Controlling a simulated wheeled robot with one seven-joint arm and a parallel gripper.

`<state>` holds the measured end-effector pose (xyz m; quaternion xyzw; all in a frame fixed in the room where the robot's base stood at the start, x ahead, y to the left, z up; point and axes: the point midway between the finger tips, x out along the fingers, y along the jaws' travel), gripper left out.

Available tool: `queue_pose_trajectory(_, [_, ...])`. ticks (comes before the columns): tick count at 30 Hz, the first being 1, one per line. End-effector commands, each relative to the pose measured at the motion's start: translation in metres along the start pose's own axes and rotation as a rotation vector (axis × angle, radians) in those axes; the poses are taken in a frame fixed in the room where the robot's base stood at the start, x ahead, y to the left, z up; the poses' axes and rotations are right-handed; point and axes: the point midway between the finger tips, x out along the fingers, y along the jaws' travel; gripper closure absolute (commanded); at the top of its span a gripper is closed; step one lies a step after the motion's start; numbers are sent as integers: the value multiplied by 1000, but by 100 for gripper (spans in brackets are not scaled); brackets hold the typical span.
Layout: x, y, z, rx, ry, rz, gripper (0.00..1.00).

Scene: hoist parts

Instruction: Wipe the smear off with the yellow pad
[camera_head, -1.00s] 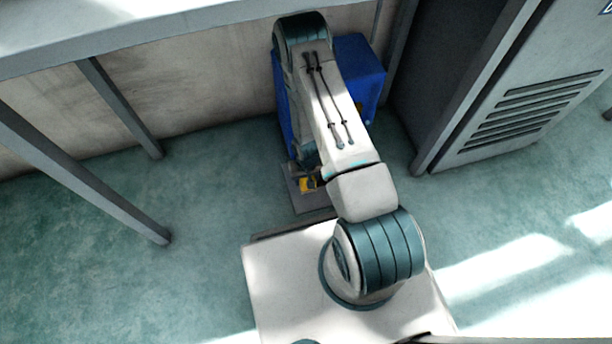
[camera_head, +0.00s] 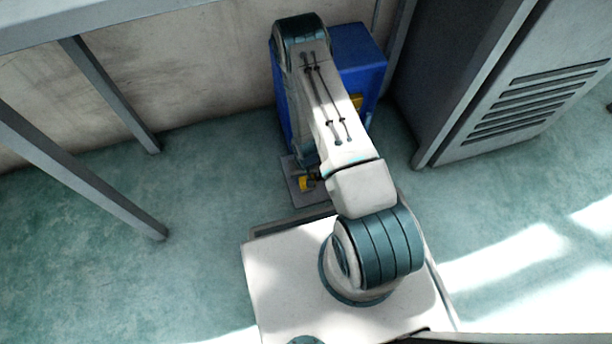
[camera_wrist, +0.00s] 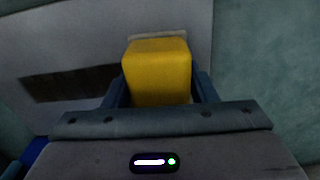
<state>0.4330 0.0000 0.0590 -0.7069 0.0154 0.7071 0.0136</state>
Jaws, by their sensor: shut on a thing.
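The yellow pad (camera_wrist: 157,72) is a block with a pale edge at its far side. My gripper (camera_wrist: 158,88) is shut on it, one blue-grey finger on each side. The pad is over a grey plate (camera_wrist: 120,25); I cannot tell if it is pressed against it. The dark brown smear (camera_wrist: 68,90) is a band on the plate, left of the pad, running up to the pad and left finger. In the head view the pad (camera_head: 306,183) and the plate (camera_head: 298,196) show low beside my arm, which hides most of my gripper.
A blue cabinet (camera_head: 360,55) stands behind my arm, with a yellow patch on its front. A grey vented cabinet (camera_head: 520,100) is at the right. A bench (camera_head: 90,25) with grey legs (camera_head: 110,95) is at the left. The green floor between is clear.

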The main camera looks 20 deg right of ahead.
Motion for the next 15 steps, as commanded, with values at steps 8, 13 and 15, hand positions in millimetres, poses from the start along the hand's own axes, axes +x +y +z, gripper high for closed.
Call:
queue_pose_trajectory(8, [6,0,0,0,0,0,79])
queue_pose_trajectory(13, [9,0,0,0,0,0,79])
queue_pose_trajectory(15, [10,0,0,0,0,0,79])
